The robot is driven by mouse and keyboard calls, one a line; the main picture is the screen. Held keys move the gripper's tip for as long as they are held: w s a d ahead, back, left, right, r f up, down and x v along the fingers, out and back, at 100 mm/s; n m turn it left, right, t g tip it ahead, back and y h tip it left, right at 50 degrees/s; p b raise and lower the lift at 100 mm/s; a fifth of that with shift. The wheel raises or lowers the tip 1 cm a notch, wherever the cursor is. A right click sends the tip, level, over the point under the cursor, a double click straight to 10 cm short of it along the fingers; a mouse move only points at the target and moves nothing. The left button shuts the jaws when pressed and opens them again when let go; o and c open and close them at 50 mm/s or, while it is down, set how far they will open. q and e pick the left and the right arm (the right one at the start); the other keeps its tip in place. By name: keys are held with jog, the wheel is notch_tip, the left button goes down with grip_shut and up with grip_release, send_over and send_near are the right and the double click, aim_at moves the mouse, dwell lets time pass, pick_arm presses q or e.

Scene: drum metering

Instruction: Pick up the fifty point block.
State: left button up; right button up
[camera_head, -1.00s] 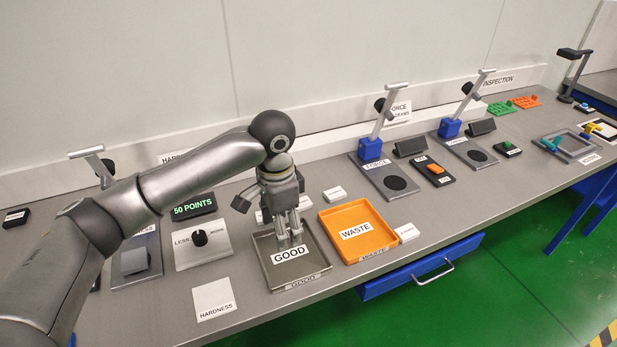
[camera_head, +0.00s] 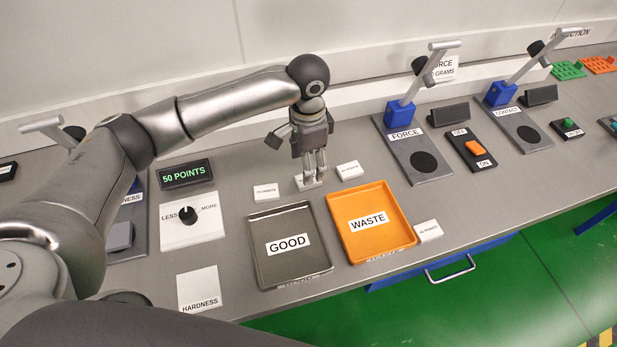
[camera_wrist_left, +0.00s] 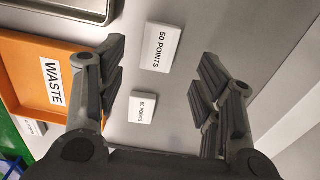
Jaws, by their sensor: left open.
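The fifty point block (camera_wrist_left: 162,48) is a small white block labelled "50 POINTS" in the left wrist view, lying on the grey bench between the spread fingers near their tips. In the head view a white block (camera_head: 306,183), its label hidden, lies directly under my left gripper (camera_head: 314,168), which points down. My left gripper (camera_wrist_left: 160,70) is open with nothing held. A similar white block (camera_wrist_left: 143,107) with a smaller label lies beside it in the wrist view. My right gripper is not in view.
The grey GOOD tray (camera_head: 259,262) and orange WASTE tray (camera_head: 402,243) stand in front of the blocks. Other white blocks lie left (camera_head: 266,192), right (camera_head: 349,170) and beside the orange tray (camera_head: 428,230). A display (camera_head: 185,174) reads "50 POINTS" above a dial panel (camera_head: 193,220).

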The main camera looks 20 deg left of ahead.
pick_arm(q)
jog(key=f, duration=0.3)
jog(key=f+p, duration=0.1)
jog(key=shift+s+a+f, duration=0.2)
jog(key=shift+s+a, duration=0.1)
jog(key=shift+s, duration=0.05)
jog(key=shift+f, duration=0.4)
jog(key=shift+c, duration=0.2)
jog(key=c, duration=0.9)
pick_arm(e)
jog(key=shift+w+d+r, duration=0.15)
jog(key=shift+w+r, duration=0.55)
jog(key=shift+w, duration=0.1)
